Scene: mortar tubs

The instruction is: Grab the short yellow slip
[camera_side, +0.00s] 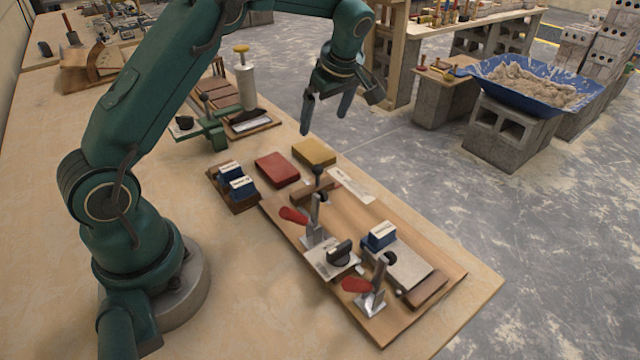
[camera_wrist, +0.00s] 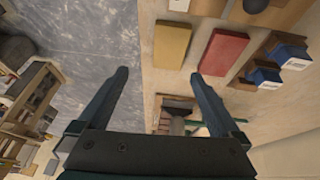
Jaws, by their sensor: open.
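A short, flat yellow block (camera_side: 314,152), the only yellow slip-like piece on the near bench, lies at the bench's far edge. It also shows in the wrist view (camera_wrist: 172,45), ahead of the fingertips. My gripper (camera_side: 326,116) is open and empty, held in the air above and behind the yellow block in the side view. In the wrist view my gripper (camera_wrist: 160,73) has its two fingers spread wide, with the block beyond them and a little right of centre. Nothing touches the block.
A red block (camera_side: 277,169) lies just left of the yellow one, with a small gap. Blue blocks (camera_side: 241,187) sit on a wooden holder further left. A wooden board (camera_side: 440,268) with red-handled clamps stands in front. A white label (camera_side: 350,185) lies to the right.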

